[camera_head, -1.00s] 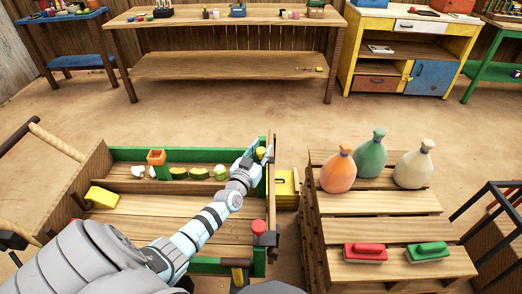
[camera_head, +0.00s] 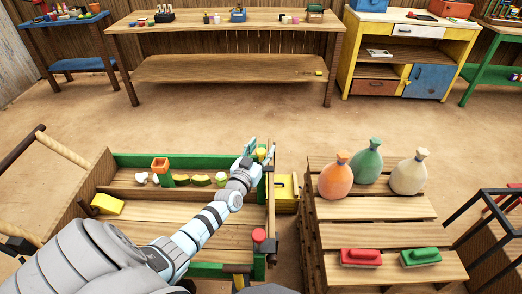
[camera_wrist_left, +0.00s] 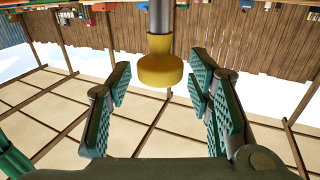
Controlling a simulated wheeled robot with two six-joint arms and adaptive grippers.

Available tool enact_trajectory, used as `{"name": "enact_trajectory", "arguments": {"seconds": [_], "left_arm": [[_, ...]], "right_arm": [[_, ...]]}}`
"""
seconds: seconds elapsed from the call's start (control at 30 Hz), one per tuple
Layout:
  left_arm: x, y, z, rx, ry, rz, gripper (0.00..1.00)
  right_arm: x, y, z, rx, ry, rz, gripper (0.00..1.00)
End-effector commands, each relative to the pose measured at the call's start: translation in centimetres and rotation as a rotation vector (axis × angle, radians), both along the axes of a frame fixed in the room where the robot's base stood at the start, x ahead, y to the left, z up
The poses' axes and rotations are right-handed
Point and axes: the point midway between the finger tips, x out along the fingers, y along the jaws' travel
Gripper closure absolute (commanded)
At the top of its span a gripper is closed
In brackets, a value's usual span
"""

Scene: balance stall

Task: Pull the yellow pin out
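The yellow pin (camera_head: 261,154) stands at the far right corner of the wooden cart with green rails, partly hidden by my left gripper. In the left wrist view its round yellow knob (camera_wrist_left: 160,70) sits on a grey metal shaft, centred between and just beyond my fingertips. My left gripper (camera_head: 250,147) is at the pin; in the left wrist view its green-padded fingers (camera_wrist_left: 162,88) are spread wide, with clear gaps on both sides of the knob. Nothing is held. My right gripper is not in view.
A red knob (camera_head: 258,235) stands at the cart's near right corner. A yellow box (camera_head: 286,188) is beside the cart. A pallet stack (camera_head: 375,208) with three sacks and two brushes stands to the right. Open floor lies behind the cart.

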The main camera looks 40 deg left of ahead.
Motion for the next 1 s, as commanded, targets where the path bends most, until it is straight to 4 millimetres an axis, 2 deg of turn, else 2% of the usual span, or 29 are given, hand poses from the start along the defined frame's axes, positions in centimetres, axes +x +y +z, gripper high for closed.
{"name": "enact_trajectory", "arguments": {"seconds": [0.27,0.43,0.6,0.7,0.83,1.0], "left_arm": [[-0.4,-0.1,-0.1,-0.001,0.002,0.000,0.53],[-3.1,-0.9,-0.2,-0.004,0.003,-0.002,0.53],[-8.0,-2.1,-0.2,0.000,0.005,-0.003,0.53],[-10.1,-2.7,-0.2,0.000,0.004,-0.002,0.53],[-11.5,-3.1,-0.1,0.000,0.003,-0.001,0.53],[-11.7,-3.1,-0.1,0.000,0.001,0.000,0.53]], "right_arm": [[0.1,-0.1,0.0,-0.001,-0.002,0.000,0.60],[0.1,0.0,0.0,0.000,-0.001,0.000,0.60],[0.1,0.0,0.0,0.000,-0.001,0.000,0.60],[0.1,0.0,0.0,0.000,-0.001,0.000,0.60],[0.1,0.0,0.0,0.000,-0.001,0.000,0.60],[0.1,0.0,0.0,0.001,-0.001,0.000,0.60]]}}
